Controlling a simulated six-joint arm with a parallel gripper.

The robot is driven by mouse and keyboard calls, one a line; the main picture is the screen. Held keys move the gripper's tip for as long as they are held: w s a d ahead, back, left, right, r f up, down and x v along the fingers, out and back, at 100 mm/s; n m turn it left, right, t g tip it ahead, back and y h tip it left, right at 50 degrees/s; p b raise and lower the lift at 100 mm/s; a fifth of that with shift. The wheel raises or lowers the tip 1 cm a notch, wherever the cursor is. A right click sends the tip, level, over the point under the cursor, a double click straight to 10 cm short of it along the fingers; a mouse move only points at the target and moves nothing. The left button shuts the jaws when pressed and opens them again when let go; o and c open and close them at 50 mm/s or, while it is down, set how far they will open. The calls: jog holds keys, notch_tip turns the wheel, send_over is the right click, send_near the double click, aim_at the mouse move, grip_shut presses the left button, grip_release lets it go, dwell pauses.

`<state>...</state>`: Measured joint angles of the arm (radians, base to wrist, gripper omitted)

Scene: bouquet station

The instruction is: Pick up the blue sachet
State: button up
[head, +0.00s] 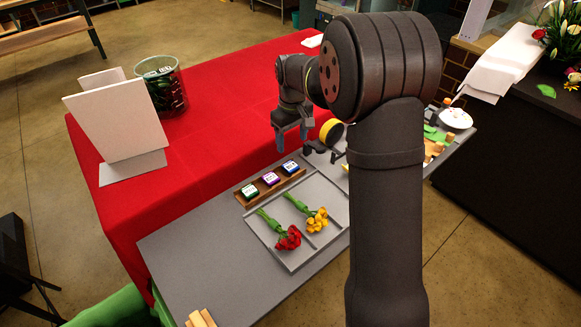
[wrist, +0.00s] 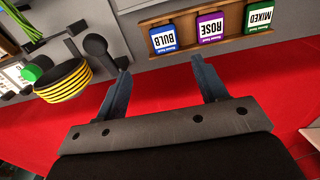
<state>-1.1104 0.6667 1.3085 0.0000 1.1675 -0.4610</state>
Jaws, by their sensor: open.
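The blue sachet (head: 290,166), labelled BULB in the wrist view (wrist: 164,39), sits at one end of a small wooden rack (head: 248,203). A purple sachet (head: 270,179) labelled ROSE is beside it, and a green one (head: 250,191) labelled MIXED is at the other end. My gripper (head: 293,142) is open and empty, apart from the rack, with its fingers pointing down in the head view. In the wrist view its fingertips (wrist: 164,74) are spread, and the blue sachet shows beyond the gap between them.
A grey tray (head: 291,264) with red flowers (head: 288,238) and yellow flowers (head: 317,220) lies in front of the rack. A black-and-yellow roll (wrist: 64,81) stands near my gripper. A white board (head: 117,122) and a glass container (head: 162,85) stand on the red cloth (head: 215,110).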

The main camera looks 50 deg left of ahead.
aim_at(290, 165)
notch_tip(290, 165, down, 4)
jog(key=shift+r, duration=0.25)
jog(key=shift+s+d+f, duration=0.1)
jog(key=shift+s+f, duration=0.1)
jog(key=shift+f, duration=1.15)
jog(key=shift+s+f, duration=0.2)
jog(key=shift+f, duration=1.1)
jog(key=shift+c, duration=0.4)
jog(key=c, duration=1)
